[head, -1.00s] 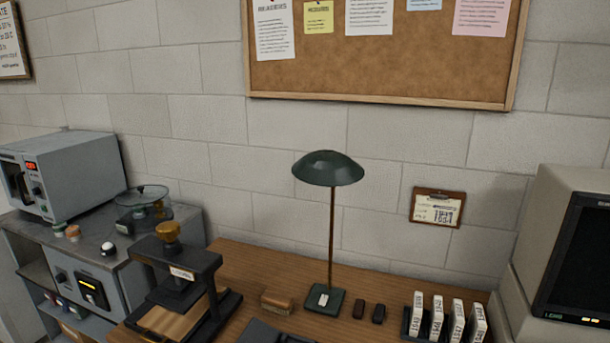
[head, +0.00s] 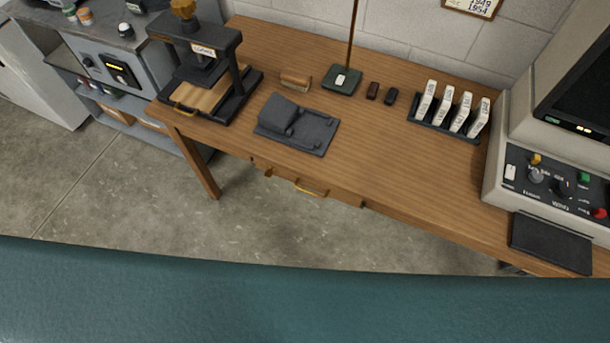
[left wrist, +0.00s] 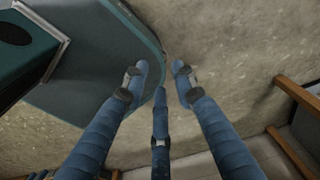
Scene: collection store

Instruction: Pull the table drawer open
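The wooden table (head: 400,185) stands ahead of me in the head view. Its drawer (head: 285,182) is under the front edge, left of the middle, with a yellow, brass-like handle (head: 311,189). The drawer front looks about level with the table edge; from this steep angle I cannot tell if it is slightly out. My left gripper (left wrist: 160,74) shows in the left wrist view with its blue fingers spread, empty, above the concrete floor and apart from the handle. It is not in the head view. My right gripper is in neither view.
On the table are a black press (head: 200,65), a dark grey stand (head: 297,125), a lamp base (head: 342,80), a rack of labelled white holders (head: 445,122) and a grey machine (head: 555,185). A grey cabinet (head: 110,60) stands left. The floor (head: 120,190) before the drawer is clear.

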